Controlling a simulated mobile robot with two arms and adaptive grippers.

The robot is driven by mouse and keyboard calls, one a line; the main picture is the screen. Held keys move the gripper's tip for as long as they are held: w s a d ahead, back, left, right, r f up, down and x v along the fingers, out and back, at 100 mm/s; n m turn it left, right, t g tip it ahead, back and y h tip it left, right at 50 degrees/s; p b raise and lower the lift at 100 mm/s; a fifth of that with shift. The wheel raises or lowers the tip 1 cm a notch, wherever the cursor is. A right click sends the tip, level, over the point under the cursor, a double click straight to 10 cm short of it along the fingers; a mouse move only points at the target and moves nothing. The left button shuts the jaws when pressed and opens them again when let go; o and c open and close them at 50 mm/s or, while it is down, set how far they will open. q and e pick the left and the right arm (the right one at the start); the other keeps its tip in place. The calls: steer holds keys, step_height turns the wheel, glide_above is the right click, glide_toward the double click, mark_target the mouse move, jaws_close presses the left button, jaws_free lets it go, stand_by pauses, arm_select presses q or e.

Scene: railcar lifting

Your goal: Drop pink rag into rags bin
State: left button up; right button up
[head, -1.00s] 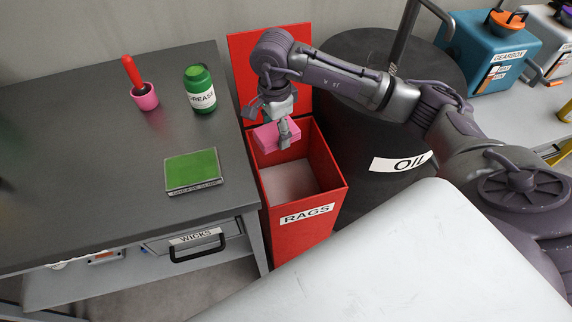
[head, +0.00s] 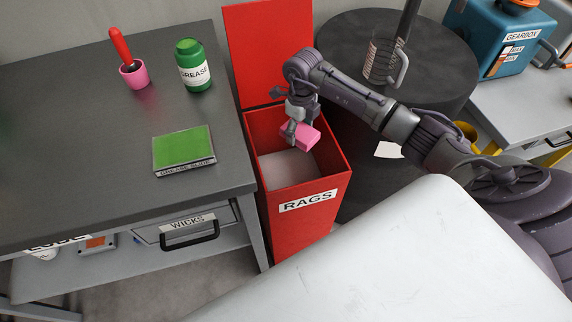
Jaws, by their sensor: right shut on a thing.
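The pink rag (head: 307,137) is a small folded block in the head view. My right gripper (head: 294,130) is shut on it and holds it over the open mouth of the rags bin, near its back right part. The rags bin (head: 312,215) is a tall red box labelled RAGS, with its red lid (head: 255,50) standing up at the back. Its pale inside shows. How far the rag is above or below the rim is hard to tell. My left gripper is not in view.
A dark bench (head: 90,160) on the left carries a pink cup (head: 134,76), a green grease jar (head: 194,72) and a green grease slide pad (head: 183,150). A black drum (head: 350,185) stands right of the bin, with a clear mug (head: 380,62) on it.

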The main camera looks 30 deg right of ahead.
step_height(320, 180, down, 2)
steer(key=shift+f+b, duration=0.1)
steer(key=shift+b, duration=0.35)
steer(key=o, duration=1.1)
step_height(320, 180, up, 12)
steer(key=shift+r, duration=0.1)
